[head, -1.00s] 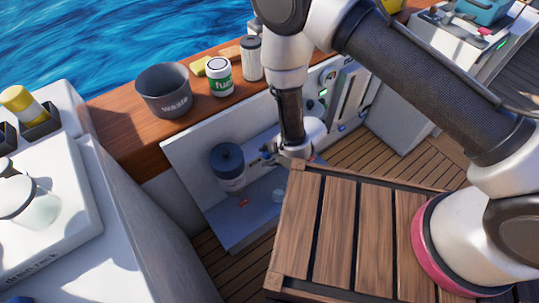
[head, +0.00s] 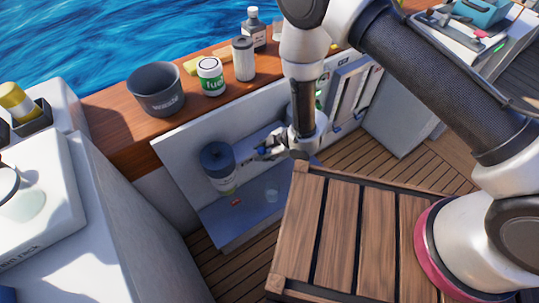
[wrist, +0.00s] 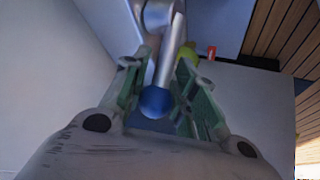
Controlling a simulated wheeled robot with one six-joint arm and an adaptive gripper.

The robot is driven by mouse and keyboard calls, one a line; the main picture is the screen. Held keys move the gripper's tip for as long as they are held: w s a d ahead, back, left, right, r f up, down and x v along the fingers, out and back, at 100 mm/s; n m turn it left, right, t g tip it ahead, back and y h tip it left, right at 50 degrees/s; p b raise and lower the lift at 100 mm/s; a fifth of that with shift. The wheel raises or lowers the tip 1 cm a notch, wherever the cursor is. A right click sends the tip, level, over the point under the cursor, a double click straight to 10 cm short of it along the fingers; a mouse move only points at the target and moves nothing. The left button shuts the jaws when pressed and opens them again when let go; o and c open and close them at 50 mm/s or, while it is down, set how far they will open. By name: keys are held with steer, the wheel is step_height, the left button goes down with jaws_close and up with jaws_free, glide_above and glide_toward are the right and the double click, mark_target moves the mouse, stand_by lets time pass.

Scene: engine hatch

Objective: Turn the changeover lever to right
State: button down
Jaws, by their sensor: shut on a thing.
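The changeover lever (wrist: 168,62) shows in the wrist view as a bare metal rod with a blue ball knob (wrist: 156,102) at its near end. It runs from a round metal pivot (wrist: 158,14) at the top of the picture. My gripper (wrist: 160,85) has its green-padded fingers on both sides of the rod and knob, shut on the lever. In the head view my gripper (head: 266,152) is low inside the hatch, right of the blue-topped filter (head: 218,168). The lever is too small and covered there to read its angle.
A slatted wooden box top (head: 330,230) lies close in front.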

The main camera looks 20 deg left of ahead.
steer(key=shift+w+d+r+m+g+y, duration=0.25)
steer(key=shift+w+d+m+g+y, duration=0.15)
steer(key=shift+w+d+g+y, duration=0.45)
steer(key=shift+w+d+f+m+g+y, duration=0.25)
steer(key=shift+w+d+m+g+y, duration=0.45)
steer(key=shift+y, duration=0.6)
steer(key=shift+w+d+f+m+g+y, duration=0.25)
steer(key=shift+w+d+m+g+y, duration=0.3)
steer(key=shift+g+y, duration=0.6)
steer(key=shift+w+d+f+m+g+y, duration=0.25)
steer(key=shift+w+d+m+g+y, duration=0.35)
steer(key=shift+y, duration=0.9)
steer(key=shift+w+a, duration=0.1)
steer(key=shift+w, duration=0.1)
steer(key=c, duration=1.4)
jaws_free()
steer(key=shift+a+r, duration=0.1)
